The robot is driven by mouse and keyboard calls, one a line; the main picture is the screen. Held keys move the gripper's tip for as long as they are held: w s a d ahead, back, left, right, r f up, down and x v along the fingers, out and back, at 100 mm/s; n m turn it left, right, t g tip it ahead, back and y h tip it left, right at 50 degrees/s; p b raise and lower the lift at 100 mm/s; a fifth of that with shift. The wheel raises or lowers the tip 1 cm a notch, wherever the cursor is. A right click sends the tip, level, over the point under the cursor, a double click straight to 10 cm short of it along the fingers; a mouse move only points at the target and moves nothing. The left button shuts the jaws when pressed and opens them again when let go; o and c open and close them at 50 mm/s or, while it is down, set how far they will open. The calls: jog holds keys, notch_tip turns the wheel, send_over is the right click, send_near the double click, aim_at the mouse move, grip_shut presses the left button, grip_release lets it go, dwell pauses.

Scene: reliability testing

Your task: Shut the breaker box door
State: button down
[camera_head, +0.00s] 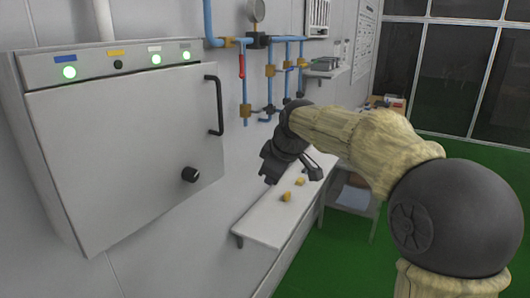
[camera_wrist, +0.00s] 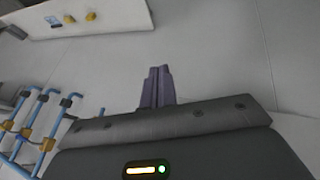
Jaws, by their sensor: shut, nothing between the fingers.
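The breaker box (camera_head: 115,62) is a grey wall cabinet at the left of the head view, with several green-lit indicators along its top strip. My gripper (camera_head: 268,176) is to the right of the box, above the white shelf, and apart from the door. In the wrist view its fingers (camera_wrist: 157,87) are together with nothing between them.
A white wall shelf (camera_head: 262,225) below my gripper holds small yellow pieces (camera_head: 287,196). Blue pipes (camera_head: 245,85) with brass fittings and a gauge run along the wall right of the box. Green floor (camera_head: 400,262) is open at the right.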

jog(key=s+d+f+m+g+h+b, duration=0.1)
jog(key=s+d+f+m, duration=0.3)
jog(key=s+f, duration=0.4)
jog(key=s+d+f+m+g+h+b, duration=0.1)
jog(key=s+d+f+m, duration=0.3)
jog(key=s+f, duration=0.4)
jog(key=s+d+f+m+g+b, duration=0.1)
jog(key=s+d+f+m, duration=0.3)
jog(key=s+f, duration=0.4)
notch_tip(320, 180, down, 2)
jog(key=shift+f+m+h, duration=0.15)
jog(key=shift+m+h, duration=0.15)
jog(key=shift+h, duration=0.1)
jog(key=shift+d, duration=0.1)
